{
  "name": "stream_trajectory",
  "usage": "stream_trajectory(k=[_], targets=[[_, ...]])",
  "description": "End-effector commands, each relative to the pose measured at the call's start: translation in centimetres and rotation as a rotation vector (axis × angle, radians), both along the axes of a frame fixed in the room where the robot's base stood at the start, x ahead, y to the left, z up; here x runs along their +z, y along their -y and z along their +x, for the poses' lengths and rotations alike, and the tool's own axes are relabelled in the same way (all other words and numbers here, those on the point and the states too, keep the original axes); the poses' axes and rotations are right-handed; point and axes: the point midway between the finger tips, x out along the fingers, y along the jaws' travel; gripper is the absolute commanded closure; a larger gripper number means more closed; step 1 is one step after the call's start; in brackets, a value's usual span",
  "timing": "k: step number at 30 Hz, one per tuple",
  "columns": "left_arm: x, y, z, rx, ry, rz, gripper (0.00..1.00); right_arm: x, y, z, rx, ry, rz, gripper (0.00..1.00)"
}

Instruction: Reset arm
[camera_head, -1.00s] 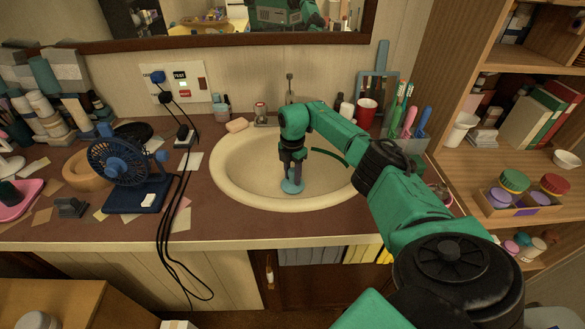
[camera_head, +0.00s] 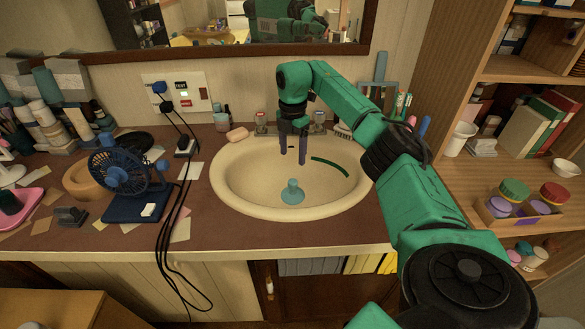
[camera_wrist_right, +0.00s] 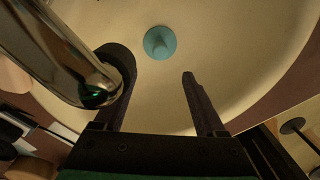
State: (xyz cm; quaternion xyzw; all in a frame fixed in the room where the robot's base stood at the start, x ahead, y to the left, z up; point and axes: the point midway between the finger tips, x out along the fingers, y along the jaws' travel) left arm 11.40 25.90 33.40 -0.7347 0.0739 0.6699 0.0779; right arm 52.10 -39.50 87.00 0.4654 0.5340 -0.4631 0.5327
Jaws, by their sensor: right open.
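My right gripper (camera_head: 293,158) is open and empty above the back part of the sink basin (camera_head: 235,185), fingers pointing down. It also shows in the right wrist view (camera_wrist_right: 158,85), with its two fingers apart. A teal plunger-shaped piece (camera_head: 292,192) stands in the basin, below and in front of the fingers and apart from them. The same teal piece (camera_wrist_right: 160,43) lies beyond the fingertips in the right wrist view. My left gripper is not in view.
The chrome faucet (camera_wrist_right: 62,55) is close beside one finger in the wrist view. A soap bar (camera_head: 238,134) lies behind the basin. A blue fan (camera_head: 118,167) and black cables (camera_head: 172,225) are left. A wooden shelf (camera_head: 480,125) stands right. The mirror (camera_head: 210,38) hangs behind.

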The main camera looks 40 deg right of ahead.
Motion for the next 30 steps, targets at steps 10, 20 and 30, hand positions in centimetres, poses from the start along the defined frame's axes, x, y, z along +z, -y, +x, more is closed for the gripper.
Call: stream_trajectory(k=[10, 20, 30], targets=[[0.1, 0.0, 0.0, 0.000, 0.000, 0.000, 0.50, 1.3, 0.0, 0.0, 0.001, -0.001, 0.000, 0.27], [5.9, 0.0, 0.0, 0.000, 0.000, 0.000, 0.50, 7.1, 0.0, 0.0, 0.001, -0.001, 0.000, 0.27], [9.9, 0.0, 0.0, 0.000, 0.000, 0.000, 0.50, 11.0, 0.0, 0.0, 0.001, -0.001, 0.000, 0.27]])
